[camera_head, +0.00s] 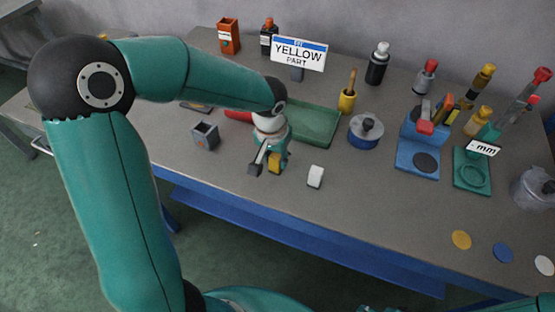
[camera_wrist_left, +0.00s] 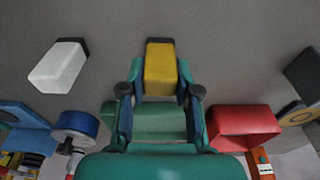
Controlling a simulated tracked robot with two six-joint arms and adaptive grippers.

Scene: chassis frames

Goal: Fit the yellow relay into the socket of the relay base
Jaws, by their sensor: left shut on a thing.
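The yellow relay (camera_wrist_left: 161,72), a yellow block with a dark end, sits between the fingertips of my left gripper (camera_wrist_left: 160,90) in the left wrist view. In the head view the relay (camera_head: 275,160) shows low between the fingers of my left gripper (camera_head: 269,163), which is shut on it. Whether it touches the table cannot be told. A dark grey box with a square opening (camera_head: 205,136), which looks like the relay base, stands upright on the table left of the gripper, apart from it. My right gripper is not in view.
A white block (camera_head: 315,176) lies right of the gripper. A green tray (camera_head: 318,124) and a red tray (camera_wrist_left: 243,124) lie behind it.

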